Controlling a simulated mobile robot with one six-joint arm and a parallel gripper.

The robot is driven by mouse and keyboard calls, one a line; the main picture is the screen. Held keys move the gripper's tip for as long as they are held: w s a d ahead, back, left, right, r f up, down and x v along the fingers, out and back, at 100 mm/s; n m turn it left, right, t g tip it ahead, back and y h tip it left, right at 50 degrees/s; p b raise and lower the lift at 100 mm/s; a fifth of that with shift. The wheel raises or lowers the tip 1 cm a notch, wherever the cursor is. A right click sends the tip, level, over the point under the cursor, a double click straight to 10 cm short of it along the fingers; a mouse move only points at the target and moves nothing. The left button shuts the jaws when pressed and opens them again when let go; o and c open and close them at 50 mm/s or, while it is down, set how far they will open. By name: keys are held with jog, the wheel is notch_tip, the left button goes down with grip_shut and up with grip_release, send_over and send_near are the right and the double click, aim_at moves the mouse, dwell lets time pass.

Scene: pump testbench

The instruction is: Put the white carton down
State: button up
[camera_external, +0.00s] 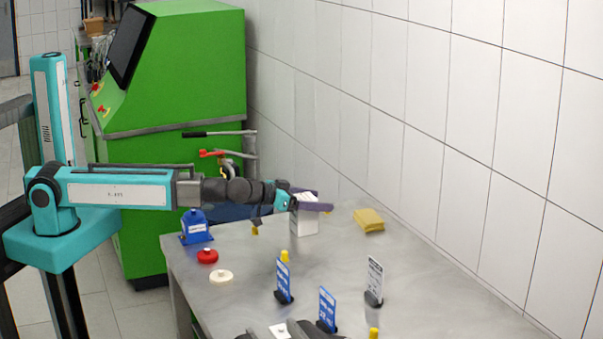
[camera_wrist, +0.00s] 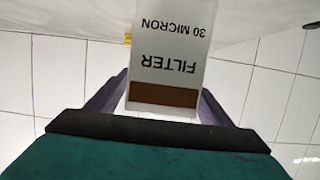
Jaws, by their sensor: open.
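The white carton (camera_external: 304,224) stands upright on the far part of the metal table, near the tiled wall. In the wrist view the carton (camera_wrist: 168,60) shows upside down, with the words FILTER and 30 MICRON and a brown band. My gripper (camera_external: 312,201) is at the upper part of the carton, its dark fingers on either side of it. In the wrist view my gripper (camera_wrist: 163,97) is open, with the carton between its fingers. Whether a finger touches the carton I cannot tell. The carton's top is partly hidden by my gripper in the external view.
A yellow stack (camera_external: 369,220) lies right of the carton. A blue object (camera_external: 196,229), a red disc (camera_external: 207,256) and a cream disc (camera_external: 221,277) are at the table's left. Upright signs (camera_external: 284,281) stand nearer the camera. A green machine (camera_external: 195,80) stands behind.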

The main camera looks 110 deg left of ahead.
aim_at(305, 196)
jog(key=c, duration=1.4)
jog(key=shift+r, duration=0.1)
jog(key=shift+s+d+r+b, duration=0.45)
jog(key=shift+s+r, duration=0.25)
jog(key=shift+r, duration=0.2)
jog(key=shift+s+d+r+b, duration=0.3)
jog(key=shift+s+r+b, duration=0.2)
jog(key=shift+s+r, duration=0.3)
jog(key=shift+w+b, duration=0.15)
jog(key=shift+b, duration=0.4)
jog(key=s+b, duration=0.1)
jog(key=b, duration=0.2)
jog(key=s+d+b, duration=0.1)
jog(key=b, duration=0.2)
jog(key=shift+s+b, duration=0.1)
jog(key=shift+b, duration=0.65)
